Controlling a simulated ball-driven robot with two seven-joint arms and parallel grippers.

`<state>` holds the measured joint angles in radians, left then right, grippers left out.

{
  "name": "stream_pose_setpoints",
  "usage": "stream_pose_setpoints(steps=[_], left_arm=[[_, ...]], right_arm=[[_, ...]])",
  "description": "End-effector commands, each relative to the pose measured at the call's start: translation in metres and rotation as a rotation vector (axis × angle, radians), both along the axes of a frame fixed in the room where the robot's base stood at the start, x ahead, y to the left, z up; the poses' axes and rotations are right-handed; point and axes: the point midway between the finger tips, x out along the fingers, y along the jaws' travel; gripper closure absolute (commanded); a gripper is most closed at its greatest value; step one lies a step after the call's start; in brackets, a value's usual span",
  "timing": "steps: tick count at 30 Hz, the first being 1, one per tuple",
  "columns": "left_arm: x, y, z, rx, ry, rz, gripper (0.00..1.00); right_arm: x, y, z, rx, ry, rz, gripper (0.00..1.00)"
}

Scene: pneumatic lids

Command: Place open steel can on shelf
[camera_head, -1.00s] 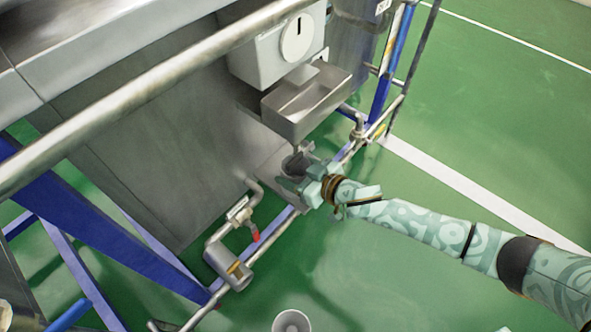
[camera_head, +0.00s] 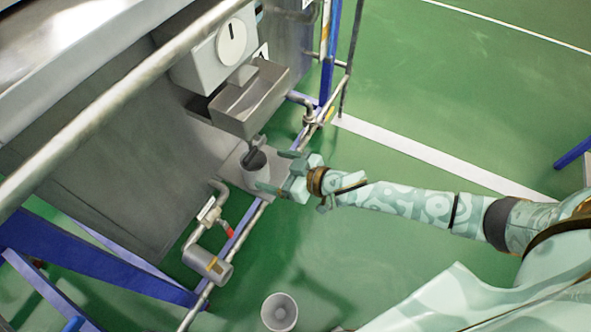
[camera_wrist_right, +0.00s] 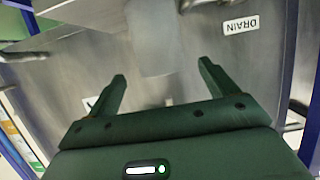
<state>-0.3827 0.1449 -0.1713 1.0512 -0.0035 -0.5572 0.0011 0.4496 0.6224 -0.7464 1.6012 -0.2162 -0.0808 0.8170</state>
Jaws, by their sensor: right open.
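The open steel can (camera_head: 253,168) stands upright on the small grey shelf (camera_head: 231,168) low on the machine, below the outlet of the metal trough. Its dark open mouth faces up. My right gripper (camera_head: 271,171) is open, with its fingers pointing at the can from the right. The palm is apart from the can; I cannot tell whether the fingertips still flank it. In the right wrist view the two fingers (camera_wrist_right: 163,72) are spread with nothing between them, and a blurred pale shape lies beyond them. My left gripper is out of view.
The trough (camera_head: 249,101) hangs above the can, with a pipe (camera_head: 256,143) close over its mouth. A valve pipe with a red handle (camera_head: 228,229) is at the left. A grey round container (camera_head: 279,312) stands on the green floor. Open floor lies to the right.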

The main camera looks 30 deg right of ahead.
Motion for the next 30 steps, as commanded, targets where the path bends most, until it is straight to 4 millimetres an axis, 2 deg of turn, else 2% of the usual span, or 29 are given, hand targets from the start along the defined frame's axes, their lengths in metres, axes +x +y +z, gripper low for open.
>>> stream_pose_setpoints(steps=[1, 4, 8, 12, 23, 26, 29, 30], left_arm=[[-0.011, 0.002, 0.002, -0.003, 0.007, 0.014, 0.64], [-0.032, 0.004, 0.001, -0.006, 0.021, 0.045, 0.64], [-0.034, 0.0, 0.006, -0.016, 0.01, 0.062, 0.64], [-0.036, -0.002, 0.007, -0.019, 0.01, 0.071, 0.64], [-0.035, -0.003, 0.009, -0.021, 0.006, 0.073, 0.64], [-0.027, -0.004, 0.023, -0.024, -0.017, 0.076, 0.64], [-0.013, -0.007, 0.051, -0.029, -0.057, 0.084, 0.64], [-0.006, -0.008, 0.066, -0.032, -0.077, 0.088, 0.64]], right_arm=[[-0.006, -0.005, 0.007, -0.003, -0.002, -0.001, 0.15], [-0.017, -0.011, 0.011, -0.001, -0.002, -0.001, 0.15], [-0.032, -0.021, 0.017, -0.002, -0.001, 0.0, 0.15], [-0.038, -0.026, 0.018, -0.001, -0.001, -0.001, 0.15], [-0.04, -0.027, 0.019, -0.005, 0.0, -0.005, 0.15], [-0.042, -0.034, 0.028, -0.026, 0.006, -0.032, 0.15], [-0.052, -0.051, 0.04, -0.076, 0.029, -0.089, 0.15], [-0.058, -0.059, 0.044, -0.103, 0.046, -0.117, 0.15]])
